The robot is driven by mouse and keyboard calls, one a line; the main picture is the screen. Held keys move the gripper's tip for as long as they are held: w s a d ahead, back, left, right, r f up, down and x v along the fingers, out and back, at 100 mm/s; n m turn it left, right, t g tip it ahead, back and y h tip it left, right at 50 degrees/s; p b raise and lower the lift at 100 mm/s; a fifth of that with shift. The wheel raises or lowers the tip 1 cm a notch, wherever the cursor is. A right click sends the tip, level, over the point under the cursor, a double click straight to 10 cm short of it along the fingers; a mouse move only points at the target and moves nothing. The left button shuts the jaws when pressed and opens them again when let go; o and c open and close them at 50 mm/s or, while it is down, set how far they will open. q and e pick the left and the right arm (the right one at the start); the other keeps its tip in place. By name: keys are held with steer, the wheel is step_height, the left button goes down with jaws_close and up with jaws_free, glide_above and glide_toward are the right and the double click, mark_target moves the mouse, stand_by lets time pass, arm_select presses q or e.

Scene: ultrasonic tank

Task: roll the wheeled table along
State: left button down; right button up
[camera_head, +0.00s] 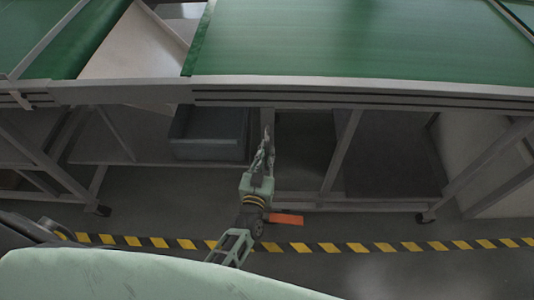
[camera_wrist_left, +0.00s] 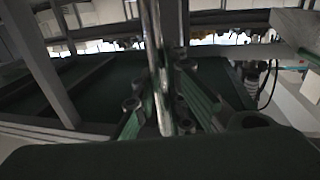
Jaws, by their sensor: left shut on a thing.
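The wheeled table (camera_head: 350,92) has a green top with a grey metal frame and legs on casters, such as the dark caster (camera_head: 427,217) at the lower right. My left gripper (camera_head: 267,142) is at the table's near side, below the front rail. In the left wrist view, a shiny upright metal bar (camera_wrist_left: 157,70) runs between the fingers of my left gripper (camera_wrist_left: 165,115), which are shut on it. It looks like part of the table's frame, though the exact contact is small and dark. My right gripper is not in view.
A grey-blue bin (camera_head: 209,135) sits under the table on the left. A yellow-black striped line (camera_head: 330,247) crosses the floor in front of the table. A white slanted panel (camera_head: 135,48) stands between two green surfaces at the upper left.

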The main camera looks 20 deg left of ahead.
arm_select(q)
steer(key=shift+f, duration=0.1)
steer(key=c, duration=1.8)
jaws_free()
steer(key=shift+o, duration=0.2)
steer(key=s, duration=1.2)
steer(key=shift+d, duration=0.45)
steer(key=s+d+f+m+g+h, duration=0.15)
steer(key=s+f+g, duration=0.35)
steer(key=f, duration=0.7)
steer(key=s+d+f+m+g+h, duration=0.1)
steer(key=s+f+g+h, duration=0.15)
steer(key=s+f, duration=0.65)
steer(key=s+a+f+g+y, duration=0.1)
steer(key=s+a+f+g, duration=0.3)
steer(key=s+f, duration=0.4)
steer(key=s+a+f+g+y, duration=0.1)
steer(key=s+a+f+g, duration=0.4)
steer(key=s+f, duration=0.4)
steer(key=s+a+m, duration=0.1)
steer(key=s, duration=0.4)
steer(key=shift+a+f, duration=0.2)
steer(key=shift+a, duration=0.2)
